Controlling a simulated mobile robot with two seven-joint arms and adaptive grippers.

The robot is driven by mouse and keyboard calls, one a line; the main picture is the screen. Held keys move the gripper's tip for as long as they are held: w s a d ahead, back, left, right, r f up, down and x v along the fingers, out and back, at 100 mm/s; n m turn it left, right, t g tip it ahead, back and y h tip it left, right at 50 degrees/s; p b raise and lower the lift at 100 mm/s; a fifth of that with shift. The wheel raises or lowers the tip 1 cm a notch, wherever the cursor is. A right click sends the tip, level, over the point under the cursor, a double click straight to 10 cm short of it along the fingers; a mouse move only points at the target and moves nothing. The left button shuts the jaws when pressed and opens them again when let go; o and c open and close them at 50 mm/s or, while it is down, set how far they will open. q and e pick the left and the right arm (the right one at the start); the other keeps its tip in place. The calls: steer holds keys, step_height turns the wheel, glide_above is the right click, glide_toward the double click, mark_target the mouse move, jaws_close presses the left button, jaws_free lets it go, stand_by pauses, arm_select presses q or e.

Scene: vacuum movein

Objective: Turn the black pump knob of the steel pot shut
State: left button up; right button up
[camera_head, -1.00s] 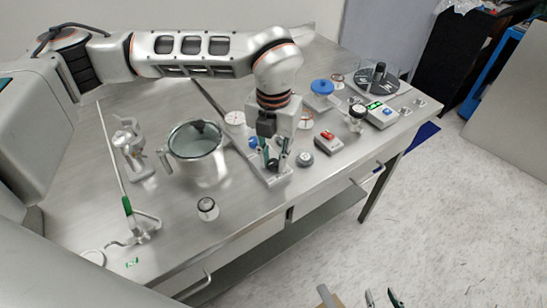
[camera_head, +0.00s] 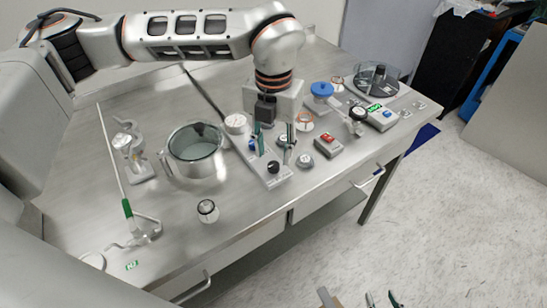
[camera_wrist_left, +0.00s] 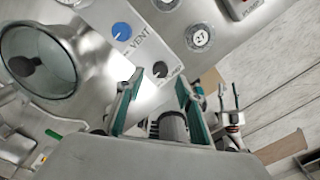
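The steel pot (camera_head: 196,158) stands on the bench with a round glassy top, which is at the left of the wrist view (camera_wrist_left: 40,62). To its right is a steel manifold plate. The black pump knob (camera_head: 273,167) is at the plate's front end, beside the PUMP label in the wrist view (camera_wrist_left: 160,69). The blue vent knob (camera_wrist_left: 121,31) is beside it. My left gripper (camera_head: 272,145) is open above the plate, its fingers apart and clear of the black knob. The knob's exact turn is too small to tell. My right gripper (camera_head: 382,300) is at the bottom edge, fingertips apart.
A small gauge-like cylinder (camera_head: 207,210) stands in front of the pot. A box with a red switch (camera_head: 327,146), a blue-topped device (camera_head: 322,90) and a glass dish (camera_head: 378,82) are to the right.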

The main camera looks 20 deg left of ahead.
mark_target(274, 165)
arm_select(q)
step_height(274, 165, up, 8)
stand_by(0.7)
